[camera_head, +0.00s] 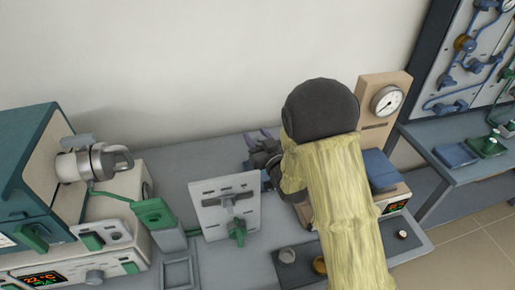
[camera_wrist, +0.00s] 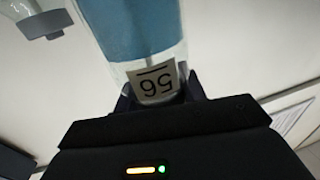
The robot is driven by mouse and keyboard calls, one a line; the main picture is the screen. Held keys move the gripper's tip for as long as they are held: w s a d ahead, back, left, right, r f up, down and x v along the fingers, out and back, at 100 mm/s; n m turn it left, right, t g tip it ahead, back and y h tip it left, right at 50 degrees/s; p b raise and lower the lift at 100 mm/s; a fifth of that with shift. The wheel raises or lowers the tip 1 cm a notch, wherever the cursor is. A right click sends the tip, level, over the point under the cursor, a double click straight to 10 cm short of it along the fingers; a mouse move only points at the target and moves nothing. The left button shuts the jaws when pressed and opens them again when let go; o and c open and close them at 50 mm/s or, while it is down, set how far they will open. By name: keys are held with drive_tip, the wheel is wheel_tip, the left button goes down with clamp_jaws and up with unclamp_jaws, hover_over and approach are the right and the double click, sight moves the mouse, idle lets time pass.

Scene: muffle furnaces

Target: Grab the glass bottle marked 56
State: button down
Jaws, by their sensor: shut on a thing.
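The glass bottle marked 56 (camera_wrist: 140,35) fills the top middle of the wrist view. It is clear with blue contents, and its white label shows 56 upside down. My gripper (camera_wrist: 160,92) is shut on the bottle near the label, with one dark finger on each side. In the head view my gripper (camera_head: 262,158) is at the back of the bench, partly hidden by my yellow-sleeved arm. The bottle cannot be made out clearly there.
Another clear glass vessel (camera_wrist: 35,15) shows at the top left of the wrist view. A white panel with a green knob (camera_head: 226,207) stands left of my arm. A furnace (camera_head: 40,175) stands at far left, and a gauge stand (camera_head: 385,105) is at right.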

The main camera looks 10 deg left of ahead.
drive_tip(key=shift+r, duration=1.05)
drive_tip(key=shift+r, duration=0.1)
